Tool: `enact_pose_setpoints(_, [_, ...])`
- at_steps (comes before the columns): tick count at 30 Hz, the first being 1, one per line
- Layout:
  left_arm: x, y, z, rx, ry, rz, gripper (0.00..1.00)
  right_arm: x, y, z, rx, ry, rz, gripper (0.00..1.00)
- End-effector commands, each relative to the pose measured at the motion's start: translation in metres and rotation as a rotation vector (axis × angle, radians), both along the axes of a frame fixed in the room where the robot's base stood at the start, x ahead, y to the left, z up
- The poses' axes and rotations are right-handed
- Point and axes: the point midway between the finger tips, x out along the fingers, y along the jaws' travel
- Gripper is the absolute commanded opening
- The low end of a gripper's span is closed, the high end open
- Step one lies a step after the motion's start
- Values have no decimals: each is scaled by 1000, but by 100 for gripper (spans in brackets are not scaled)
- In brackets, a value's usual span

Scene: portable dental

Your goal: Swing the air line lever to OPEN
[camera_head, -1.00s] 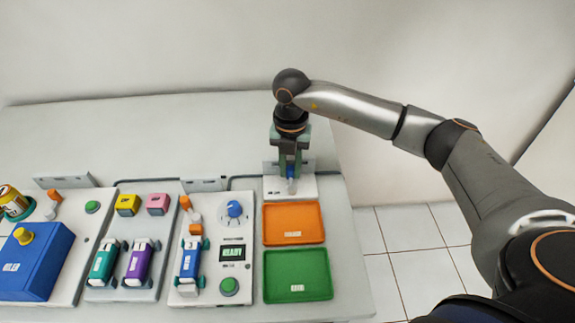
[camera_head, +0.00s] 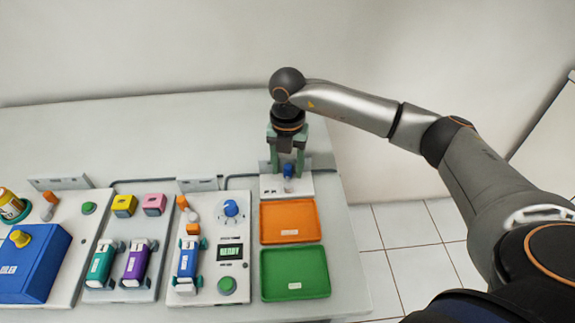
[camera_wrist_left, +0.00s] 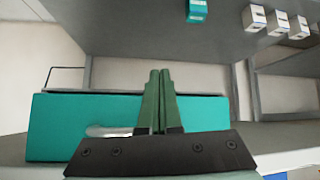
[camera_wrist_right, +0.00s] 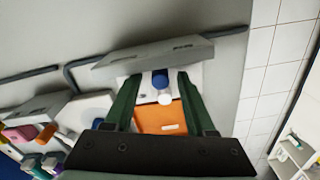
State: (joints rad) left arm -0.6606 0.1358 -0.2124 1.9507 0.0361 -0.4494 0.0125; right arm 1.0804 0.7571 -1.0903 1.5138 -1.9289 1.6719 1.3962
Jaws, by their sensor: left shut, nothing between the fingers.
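A small blue-topped lever (camera_head: 288,171) stands on a white plate (camera_head: 300,188) at the back right of the table, just behind the orange tray. I see no readable OPEN mark on it. My right gripper (camera_head: 288,168) is over it, pointing down, with its green fingers apart. In the right wrist view the blue lever (camera_wrist_right: 160,80) with a white rounded end shows between the open fingers (camera_wrist_right: 160,88), with gaps at both sides. My left gripper (camera_wrist_left: 159,75) is shut and empty, in front of a teal box, away from the lever.
An orange tray (camera_head: 289,237) and a green tray (camera_head: 330,276) lie in front of the plate. A panel with a blue dial (camera_head: 231,208), an orange lever (camera_head: 182,202) and a green button (camera_head: 227,285) is to the left. A grey bracket (camera_head: 198,184) stands behind it.

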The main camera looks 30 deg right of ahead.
Motion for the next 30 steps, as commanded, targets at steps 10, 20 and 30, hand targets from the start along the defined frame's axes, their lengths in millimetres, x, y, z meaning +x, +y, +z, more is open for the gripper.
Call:
enact_pose_setpoints(10, [1,0,1,0,-2,0,0,1,0,11,1,-4,1,55])
enact_pose_setpoints(20, [3,0,3,-1,-7,0,0,1,0,79,0,-6,0,55])
enact_pose_setpoints(30, [3,0,4,-1,-9,1,0,0,0,123,0,-1,0,55])
